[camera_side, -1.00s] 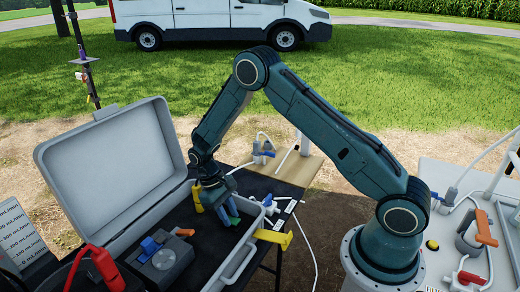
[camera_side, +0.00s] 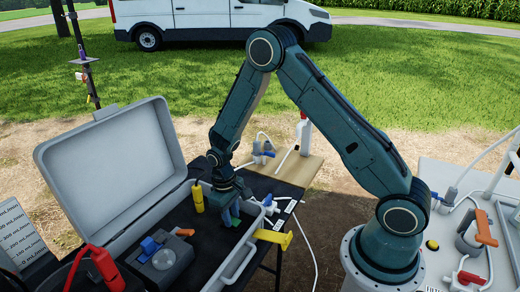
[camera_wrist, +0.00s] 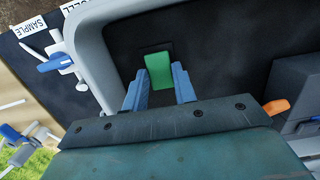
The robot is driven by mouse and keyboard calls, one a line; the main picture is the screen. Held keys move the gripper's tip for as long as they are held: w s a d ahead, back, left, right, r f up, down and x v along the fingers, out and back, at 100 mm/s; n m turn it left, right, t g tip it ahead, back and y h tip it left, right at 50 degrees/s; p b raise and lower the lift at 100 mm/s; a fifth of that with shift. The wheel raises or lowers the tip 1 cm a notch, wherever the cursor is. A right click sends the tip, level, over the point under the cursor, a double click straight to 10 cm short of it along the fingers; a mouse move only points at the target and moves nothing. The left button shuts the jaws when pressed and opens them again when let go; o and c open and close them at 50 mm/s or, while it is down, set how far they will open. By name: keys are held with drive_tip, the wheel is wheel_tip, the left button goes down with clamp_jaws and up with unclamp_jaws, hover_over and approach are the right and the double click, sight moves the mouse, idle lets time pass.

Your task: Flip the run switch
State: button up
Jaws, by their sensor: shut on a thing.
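The run switch, which I take to be the green lever (camera_wrist: 159,70), stands up from the dark panel inside the open grey case (camera_side: 110,158). My gripper (camera_wrist: 160,76) has its blue fingers on either side of the lever and is shut on it. In the side view my gripper (camera_side: 230,212) reaches down into the case near its right end. The lever is mostly hidden there behind the fingers.
A grey box with a blue switch (camera_side: 149,246) and an orange lever (camera_wrist: 277,107) sit in the case. A yellow cylinder (camera_side: 197,198) stands close left of my gripper. A red-handled thing (camera_side: 106,266) is at front left. A yellow latch (camera_side: 273,237) juts from the rim.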

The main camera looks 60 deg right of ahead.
sight(233, 221)
drive_tip(key=shift+s+t, duration=0.1)
drive_tip(key=shift+t, duration=0.5)
drive_tip(key=o, duration=1)
wheel_tip(233, 221, up, 14)
idle(0.4)
drive_tip(key=shift+s, duration=0.1)
